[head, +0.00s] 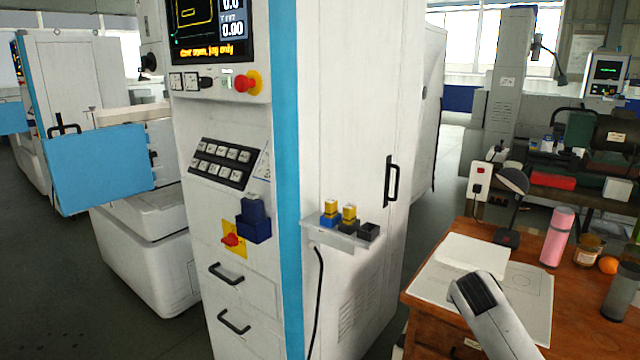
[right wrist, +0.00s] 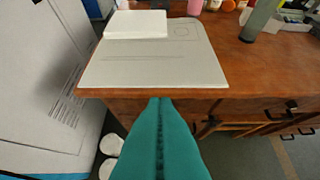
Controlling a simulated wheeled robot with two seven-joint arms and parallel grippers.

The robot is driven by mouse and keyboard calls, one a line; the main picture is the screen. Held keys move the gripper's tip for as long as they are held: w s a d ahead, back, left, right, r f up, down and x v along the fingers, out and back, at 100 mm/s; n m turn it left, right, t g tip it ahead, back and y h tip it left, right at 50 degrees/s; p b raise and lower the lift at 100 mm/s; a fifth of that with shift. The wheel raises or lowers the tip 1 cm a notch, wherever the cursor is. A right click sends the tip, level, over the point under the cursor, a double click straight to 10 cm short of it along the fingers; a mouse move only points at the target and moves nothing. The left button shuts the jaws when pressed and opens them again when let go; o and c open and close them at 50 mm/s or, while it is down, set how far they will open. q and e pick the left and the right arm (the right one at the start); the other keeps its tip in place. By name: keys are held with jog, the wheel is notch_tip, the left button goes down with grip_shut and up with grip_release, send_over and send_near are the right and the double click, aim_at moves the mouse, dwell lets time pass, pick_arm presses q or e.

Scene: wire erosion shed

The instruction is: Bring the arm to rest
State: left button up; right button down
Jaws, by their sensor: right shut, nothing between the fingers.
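My right gripper (right wrist: 160,102) shows in the right wrist view as two long teal fingers pressed together along a dark seam, with nothing between them. It points toward the front edge of the wooden desk (right wrist: 236,75), and its tips overlap that edge in the picture. I cannot tell its exact height or gap to the desk. In the head view, a white and dark grey part of my right arm (head: 489,317) comes up from the bottom right, in front of the desk. The teal fingers do not show there. My left gripper is in neither view.
The desk holds a paper sheet (head: 440,285), a white pad (head: 473,256), a pink bottle (head: 557,236), a jar (head: 588,250), an orange (head: 608,265), a grey cup (head: 620,298) and a lamp (head: 512,180). A tall white machine (head: 350,110) with a small shelf (head: 335,236) stands left of it.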

jog(key=s+a+f+n+g+y, duration=0.15)
jog(key=s+f, duration=0.35)
jog(key=f, duration=0.8)
jog(key=s+a+f+n+g+y, duration=0.1)
jog(key=s+f+n, duration=0.35)
jog(key=f, duration=0.75)
jog(key=s+a+f+g+y, duration=0.1)
jog(key=s+a+f, duration=0.1)
jog(key=s+f, duration=0.8)
jog(key=s+a+f+n+g+y+p, duration=0.1)
jog(key=s+a+f+n+g, duration=0.15)
jog(key=s+f, duration=1.45)
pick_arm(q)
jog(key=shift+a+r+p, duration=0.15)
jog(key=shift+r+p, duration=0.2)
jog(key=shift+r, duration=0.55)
pick_arm(e)
jog(key=s+a+f, duration=0.2)
jog(key=s, duration=0.8)
jog(key=s+a+f+n+y, duration=0.1)
jog(key=s+a+f, duration=0.1)
jog(key=s, duration=0.9)
jog(key=shift+s+f+g, duration=0.25)
jog(key=shift+f+g, duration=0.15)
jog(key=shift+f, duration=0.15)
